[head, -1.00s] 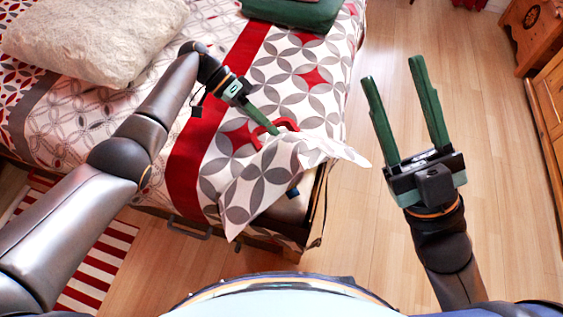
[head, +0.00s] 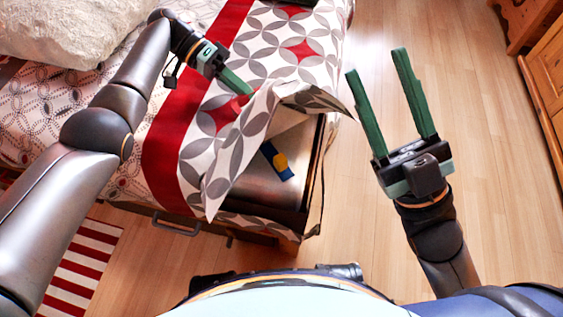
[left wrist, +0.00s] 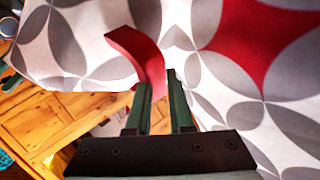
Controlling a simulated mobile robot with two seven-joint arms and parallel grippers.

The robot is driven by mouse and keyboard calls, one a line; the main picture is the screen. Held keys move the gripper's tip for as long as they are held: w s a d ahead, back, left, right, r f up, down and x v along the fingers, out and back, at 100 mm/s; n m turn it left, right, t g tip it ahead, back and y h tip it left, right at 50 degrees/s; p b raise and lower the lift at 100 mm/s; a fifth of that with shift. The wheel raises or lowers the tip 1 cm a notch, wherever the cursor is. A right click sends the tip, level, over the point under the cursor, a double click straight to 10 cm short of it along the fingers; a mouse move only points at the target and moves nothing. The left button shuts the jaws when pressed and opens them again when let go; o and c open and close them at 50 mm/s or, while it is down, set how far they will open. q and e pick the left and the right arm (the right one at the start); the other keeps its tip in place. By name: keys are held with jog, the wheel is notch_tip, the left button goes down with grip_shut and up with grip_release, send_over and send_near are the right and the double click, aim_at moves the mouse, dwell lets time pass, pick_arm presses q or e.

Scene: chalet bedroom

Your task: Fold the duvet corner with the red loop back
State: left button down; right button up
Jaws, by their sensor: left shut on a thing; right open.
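The duvet (head: 300,48) is white with grey petal shapes, red diamonds and a red band. Its near right corner is lifted and bent back, and the raised flap (head: 222,180) hangs down at the left of the opening. My left gripper (head: 248,92) is at the top of the flap. In the left wrist view its green fingers (left wrist: 160,112) are shut on the red loop (left wrist: 140,52). My right gripper (head: 390,100) is open and empty, to the right of the bed above the floor.
Under the lifted corner a brown surface (head: 245,192) shows, with a blue and yellow object (head: 277,160) on it. A pale cushion (head: 65,28) lies at upper left. A striped rug (head: 82,262) is at lower left. Wooden furniture (head: 545,75) stands at right; floor between is clear.

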pick_arm(q)
jog(key=shift+w+r, duration=0.2)
jog(key=shift+w, duration=0.05)
jog(key=shift+r, duration=0.25)
pick_arm(e)
jog(key=shift+f, duration=0.5)
